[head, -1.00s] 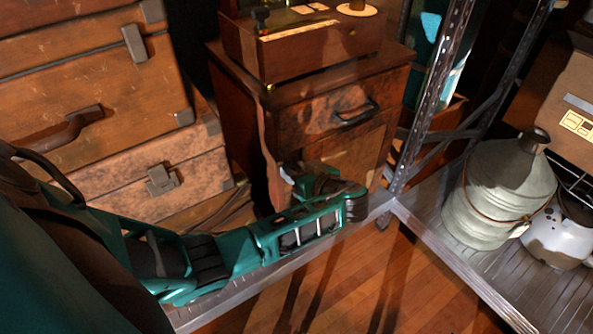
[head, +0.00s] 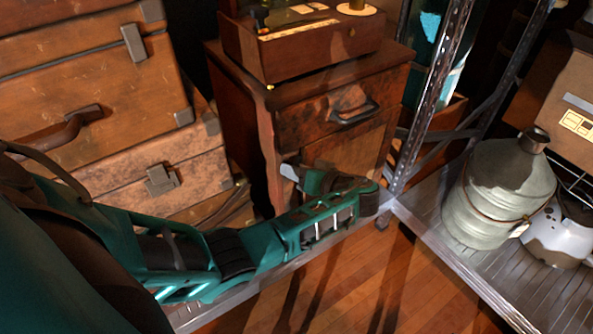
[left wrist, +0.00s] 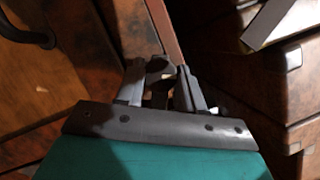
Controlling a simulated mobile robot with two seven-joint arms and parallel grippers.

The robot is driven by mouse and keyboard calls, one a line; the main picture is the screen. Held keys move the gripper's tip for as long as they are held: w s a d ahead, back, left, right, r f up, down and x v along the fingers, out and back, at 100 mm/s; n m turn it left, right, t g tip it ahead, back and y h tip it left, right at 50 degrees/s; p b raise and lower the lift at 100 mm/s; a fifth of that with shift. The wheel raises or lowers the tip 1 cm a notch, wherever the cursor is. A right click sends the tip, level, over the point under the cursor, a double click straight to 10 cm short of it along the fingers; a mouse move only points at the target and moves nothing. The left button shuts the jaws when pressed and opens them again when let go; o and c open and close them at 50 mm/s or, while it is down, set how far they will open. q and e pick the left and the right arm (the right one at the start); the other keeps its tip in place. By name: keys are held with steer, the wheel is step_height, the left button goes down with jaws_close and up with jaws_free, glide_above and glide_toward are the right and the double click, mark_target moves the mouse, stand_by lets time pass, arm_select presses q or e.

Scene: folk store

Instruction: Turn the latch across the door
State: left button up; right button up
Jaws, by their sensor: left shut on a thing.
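A small brown cabinet has a drawer with a dark handle (head: 354,108) and a wooden door (head: 345,150) below it. My left gripper (head: 291,173) is at the left side of this door, partly hidden behind my own teal arm. In the left wrist view, the fingers of my left gripper (left wrist: 160,86) are closed around a small dark piece (left wrist: 157,68), seemingly the latch, at the cabinet's edge. The fingers hide most of it, so I cannot tell its angle. The door looks closed. My right gripper is not in view.
Stacked brown suitcases (head: 95,75) stand close on the left. A wooden box (head: 310,45) sits on the cabinet. A metal shelf (head: 480,285) with a grey can (head: 497,195) and a white pot (head: 555,240) is at the right. My arm reaches over a low metal edge.

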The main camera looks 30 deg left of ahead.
arm_select(q)
steer(key=m+g+y+b, duration=0.1)
steer(key=m, duration=0.2)
steer(key=m+g+y+b, duration=0.1)
steer(key=m+y+b, duration=0.1)
steer(key=m, duration=0.2)
steer(key=m+g+y+b, duration=0.1)
steer(key=m, duration=0.2)
steer(key=shift+w+d+f+y+b, duration=0.1)
steer(key=shift+w+f+y+b, duration=0.2)
steer(key=shift+b, duration=0.1)
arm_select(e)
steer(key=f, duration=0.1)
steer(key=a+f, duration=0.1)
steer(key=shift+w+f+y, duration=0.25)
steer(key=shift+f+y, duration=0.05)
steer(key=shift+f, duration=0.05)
arm_select(q)
steer(key=shift+m, duration=0.4)
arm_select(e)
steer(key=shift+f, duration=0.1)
arm_select(q)
steer(key=o, duration=0.8)
steer(key=shift+s, duration=0.1)
steer(key=shift+c, duration=0.2)
